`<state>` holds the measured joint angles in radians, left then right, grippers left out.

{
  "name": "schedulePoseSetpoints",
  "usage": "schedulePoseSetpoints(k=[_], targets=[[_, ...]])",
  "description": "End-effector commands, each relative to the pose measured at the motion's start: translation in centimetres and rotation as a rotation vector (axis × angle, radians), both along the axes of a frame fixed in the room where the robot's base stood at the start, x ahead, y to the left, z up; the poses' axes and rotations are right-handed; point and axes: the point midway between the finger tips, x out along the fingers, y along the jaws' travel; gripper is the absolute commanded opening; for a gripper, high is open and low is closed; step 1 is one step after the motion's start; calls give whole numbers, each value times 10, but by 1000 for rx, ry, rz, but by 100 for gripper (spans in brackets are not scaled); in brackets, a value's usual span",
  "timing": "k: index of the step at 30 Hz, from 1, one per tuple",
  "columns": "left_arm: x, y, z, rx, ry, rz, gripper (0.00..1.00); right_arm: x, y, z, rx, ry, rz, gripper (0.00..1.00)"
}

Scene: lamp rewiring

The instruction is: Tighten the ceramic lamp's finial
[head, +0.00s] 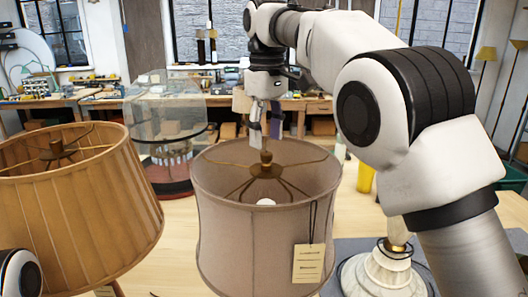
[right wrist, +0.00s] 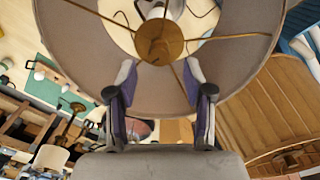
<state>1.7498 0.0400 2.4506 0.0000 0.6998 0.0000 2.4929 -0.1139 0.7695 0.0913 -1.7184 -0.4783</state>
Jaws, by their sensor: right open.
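A grey fabric lampshade (head: 240,235) with a hanging tag (head: 308,263) stands in the middle of the head view. A brass finial (head: 266,157) rises at the hub of its spider. The lamp body under this shade is hidden, so I cannot tell if it is ceramic. My right gripper (head: 265,122) points down just above the finial, its fingers apart and empty. In the right wrist view the round brass finial (right wrist: 160,42) lies beyond the fingertips of the open gripper (right wrist: 161,80), apart from them. My left gripper is out of view.
A tan pleated shade (head: 75,215) stands at left. A white, shadeless lamp base (head: 382,275) with a brass neck stands at lower right under my right arm. A clear-domed case (head: 165,115) is behind. A cluttered workbench (head: 60,102) lines the back wall.

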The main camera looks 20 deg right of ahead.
Motion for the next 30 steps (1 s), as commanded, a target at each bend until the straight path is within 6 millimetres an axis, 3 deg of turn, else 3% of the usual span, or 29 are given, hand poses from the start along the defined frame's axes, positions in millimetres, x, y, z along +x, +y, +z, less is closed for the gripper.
schedulePoseSetpoints(k=[3,7,16,20,21,30], targets=[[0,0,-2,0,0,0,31,-1,0,-26,0,6,-1,52],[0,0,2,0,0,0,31,0,0,-43,0,4,-1,52],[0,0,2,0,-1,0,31,1,0,-50,1,1,-1,52],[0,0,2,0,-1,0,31,1,0,-50,0,1,-1,6],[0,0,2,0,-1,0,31,1,0,-50,0,1,-1,0],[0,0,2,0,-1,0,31,1,0,-50,1,3,-10,0]])
